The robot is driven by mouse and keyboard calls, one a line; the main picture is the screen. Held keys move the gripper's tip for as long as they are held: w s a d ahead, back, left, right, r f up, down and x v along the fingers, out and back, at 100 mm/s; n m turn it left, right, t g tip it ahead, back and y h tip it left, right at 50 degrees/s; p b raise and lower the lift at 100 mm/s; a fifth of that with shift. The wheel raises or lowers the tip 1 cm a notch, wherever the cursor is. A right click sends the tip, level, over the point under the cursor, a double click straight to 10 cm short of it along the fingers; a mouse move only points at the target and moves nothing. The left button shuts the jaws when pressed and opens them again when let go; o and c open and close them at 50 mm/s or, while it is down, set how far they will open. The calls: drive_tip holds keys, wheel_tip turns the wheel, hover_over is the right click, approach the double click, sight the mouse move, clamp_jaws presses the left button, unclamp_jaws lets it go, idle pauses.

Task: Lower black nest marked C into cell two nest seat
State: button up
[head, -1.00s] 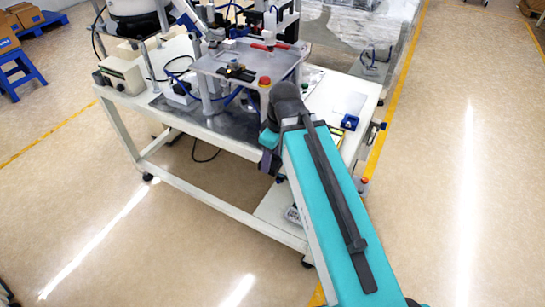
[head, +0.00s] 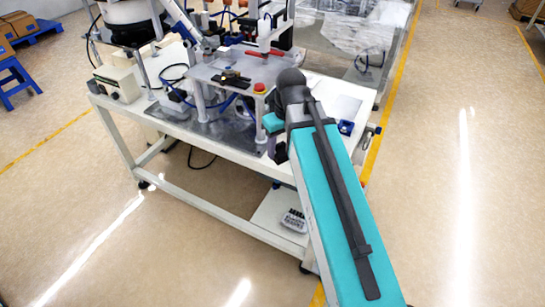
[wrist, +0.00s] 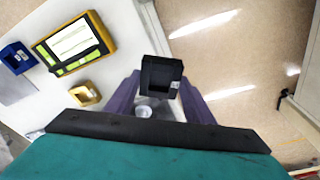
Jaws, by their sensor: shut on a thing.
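The black nest (wrist: 160,76) is held between the purple fingers of my gripper (wrist: 158,84) in the wrist view. It is a square block with a dark hollow and a small white label at its right side; I cannot read the mark. I cannot make out the cell two nest seat in either view.
The wrist view shows a yellow-framed screen (wrist: 73,43), a blue nest (wrist: 17,58) and a small yellow part (wrist: 85,94) on the white top. A fixture with a raised metal plate (head: 232,75) and a red button (head: 259,88) stands left of my arm.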

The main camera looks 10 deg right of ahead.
drive_tip(key=d+r+m, duration=0.1)
drive_tip(key=w+d+r+m, duration=0.1)
drive_tip(key=m, duration=0.1)
drive_tip(key=w+d+r+m, duration=0.1)
drive_tip(key=d, duration=0.1)
drive_tip(key=shift+w+d+r+m+h, duration=0.1)
drive_tip(key=shift+w+r+m+h, duration=0.05)
drive_tip(key=shift+m+h, duration=0.2)
